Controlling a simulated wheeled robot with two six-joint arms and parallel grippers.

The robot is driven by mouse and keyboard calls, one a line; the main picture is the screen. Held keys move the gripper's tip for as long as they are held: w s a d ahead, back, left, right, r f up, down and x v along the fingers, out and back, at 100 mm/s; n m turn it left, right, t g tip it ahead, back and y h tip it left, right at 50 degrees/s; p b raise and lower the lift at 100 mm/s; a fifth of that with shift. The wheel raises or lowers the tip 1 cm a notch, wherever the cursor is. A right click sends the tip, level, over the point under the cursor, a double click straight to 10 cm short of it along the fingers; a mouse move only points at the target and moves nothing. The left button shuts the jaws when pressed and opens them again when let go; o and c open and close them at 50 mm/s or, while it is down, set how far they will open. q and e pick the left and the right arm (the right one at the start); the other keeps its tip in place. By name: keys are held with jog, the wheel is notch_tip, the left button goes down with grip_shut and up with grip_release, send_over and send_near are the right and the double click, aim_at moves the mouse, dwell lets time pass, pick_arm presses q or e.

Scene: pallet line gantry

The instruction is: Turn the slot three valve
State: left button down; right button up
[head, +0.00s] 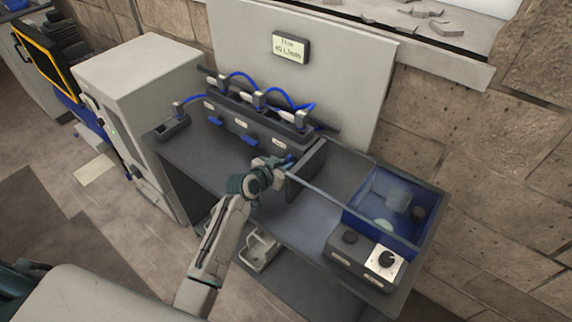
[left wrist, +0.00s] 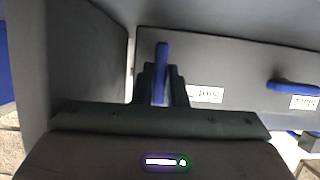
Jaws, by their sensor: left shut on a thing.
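The dark valve block (head: 243,121) stands on the bench against the upright panel, with blue hoses on top. Two blue handles, the left one (head: 215,120) and the middle one (head: 249,140), show on its front. My left gripper (head: 284,163) is at the right end of the block, shut on the rightmost blue handle, the slot three valve (left wrist: 161,66). In the left wrist view this handle stands upright between the fingers, while the neighbouring handle (left wrist: 293,87) lies sideways. The label (left wrist: 205,94) beside the held handle appears upside down and is partly hidden. My right gripper is not in view.
A dark upright plate (head: 306,168) stands close to the right of my left gripper. A blue tank (head: 349,215) and a dial box (head: 384,261) are farther right. A small display (head: 291,47) hangs on the panel. The bench front is mostly clear.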

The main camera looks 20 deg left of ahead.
pick_arm(q)
jog(key=c, duration=1.5)
grip_release()
jog(key=shift+o, duration=0.2)
jog(key=shift+s+a+r, duration=0.1)
jog(key=shift+s+a, duration=0.05)
jog(key=shift+s, duration=0.2)
jog(key=b+v, duration=0.2)
jog(key=v, duration=0.8)
